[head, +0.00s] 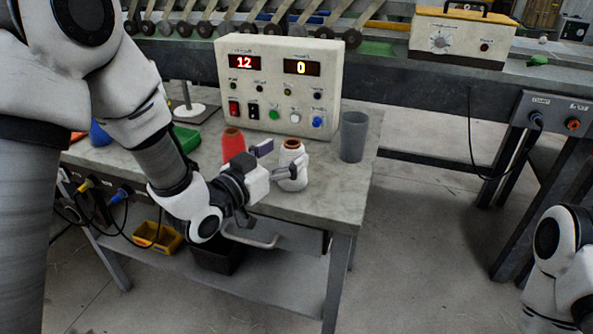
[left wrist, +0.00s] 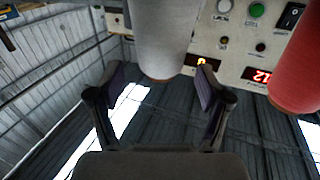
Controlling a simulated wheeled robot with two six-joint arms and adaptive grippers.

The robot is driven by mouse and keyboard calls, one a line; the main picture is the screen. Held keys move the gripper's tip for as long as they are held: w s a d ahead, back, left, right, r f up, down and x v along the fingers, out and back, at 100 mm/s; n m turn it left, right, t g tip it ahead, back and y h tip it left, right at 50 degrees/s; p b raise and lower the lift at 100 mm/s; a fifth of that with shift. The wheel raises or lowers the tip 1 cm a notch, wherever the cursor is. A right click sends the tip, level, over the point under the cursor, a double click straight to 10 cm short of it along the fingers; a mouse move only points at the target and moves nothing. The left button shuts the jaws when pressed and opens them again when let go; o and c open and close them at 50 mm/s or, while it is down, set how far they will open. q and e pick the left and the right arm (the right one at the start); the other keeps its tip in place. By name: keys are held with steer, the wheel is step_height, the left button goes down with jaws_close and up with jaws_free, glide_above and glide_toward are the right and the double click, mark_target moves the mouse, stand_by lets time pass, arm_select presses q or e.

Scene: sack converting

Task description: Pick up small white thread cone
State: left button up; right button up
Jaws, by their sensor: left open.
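The small white thread cone (head: 294,178) stands upright on the grey bench, with a brown top. In the left wrist view the white cone (left wrist: 165,35) hangs from the upper edge, as that view looks inverted. My left gripper (head: 275,160) is open and comes to it from the left, roughly level with it. One finger overlaps the cone's near side in the head view; the other is to its left and behind. In the wrist view the fingertips (left wrist: 163,78) flank the cone's end; I cannot tell whether they touch it. My right gripper is out of view.
A red thread cone (head: 233,143) stands left of my gripper, close by. A control box (head: 278,85) with displays and buttons is behind the cones. A grey cup (head: 353,137) stands to the right. The bench's front right corner is clear.

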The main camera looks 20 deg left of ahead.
arm_select(q)
steer(key=x, duration=0.3)
steer(key=shift+w+d, duration=0.1)
steer(key=shift+w, duration=0.1)
steer(key=shift+s, duration=0.1)
jaws_close()
